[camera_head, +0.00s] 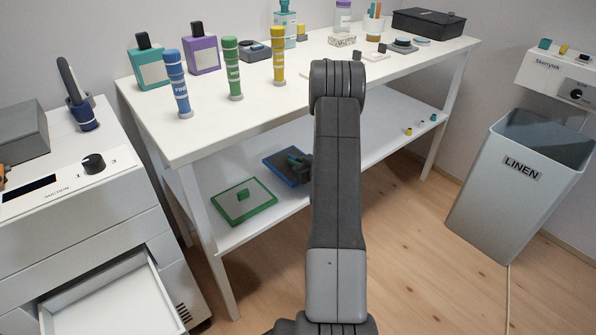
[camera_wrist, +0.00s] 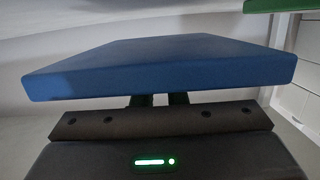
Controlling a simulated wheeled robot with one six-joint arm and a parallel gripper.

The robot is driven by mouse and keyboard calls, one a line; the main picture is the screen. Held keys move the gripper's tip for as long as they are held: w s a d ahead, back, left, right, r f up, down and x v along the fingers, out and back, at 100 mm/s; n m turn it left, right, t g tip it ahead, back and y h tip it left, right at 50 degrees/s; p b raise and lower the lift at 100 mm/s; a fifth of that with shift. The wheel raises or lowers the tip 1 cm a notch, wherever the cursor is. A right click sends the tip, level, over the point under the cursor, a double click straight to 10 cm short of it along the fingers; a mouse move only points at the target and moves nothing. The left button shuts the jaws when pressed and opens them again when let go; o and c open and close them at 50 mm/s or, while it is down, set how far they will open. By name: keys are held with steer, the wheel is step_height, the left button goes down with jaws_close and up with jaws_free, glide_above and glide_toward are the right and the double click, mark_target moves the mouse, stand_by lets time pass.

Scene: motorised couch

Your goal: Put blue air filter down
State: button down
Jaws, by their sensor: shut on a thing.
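The blue air filter (camera_head: 275,161) is a flat blue panel at the lower shelf of the white table, just right of the green air filter (camera_head: 232,207). My gripper (camera_head: 297,160) is shut on the blue filter, and my arm hides part of the space to its right. In the wrist view the blue filter (camera_wrist: 165,62) spans most of the picture in front of the fingers (camera_wrist: 158,100). A green edge (camera_wrist: 272,4) shows at the top right there. I cannot tell whether the blue filter touches the shelf.
The lower shelf (camera_head: 265,235) has bare room around the green filter, with small items (camera_head: 420,125) at its far right. The tabletop (camera_head: 205,130) holds bottles and coloured tubes. A drawer (camera_head: 110,300) stands open at the lower left. A linen bin (camera_head: 510,200) is at right.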

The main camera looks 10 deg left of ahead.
steer(key=shift+f+b, duration=0.5)
steer(key=shift+f, duration=1.25)
steer(key=shift+f+b, duration=0.25)
steer(key=shift+b, duration=0.05)
steer(key=c, duration=1.5)
jaws_free()
steer(key=shift+r, duration=0.1)
steer(key=shift+o, duration=0.2)
steer(key=shift+r+p, duration=0.25)
steer(key=shift+p, duration=0.15)
steer(key=p+v, duration=0.2)
steer(key=v, duration=1)
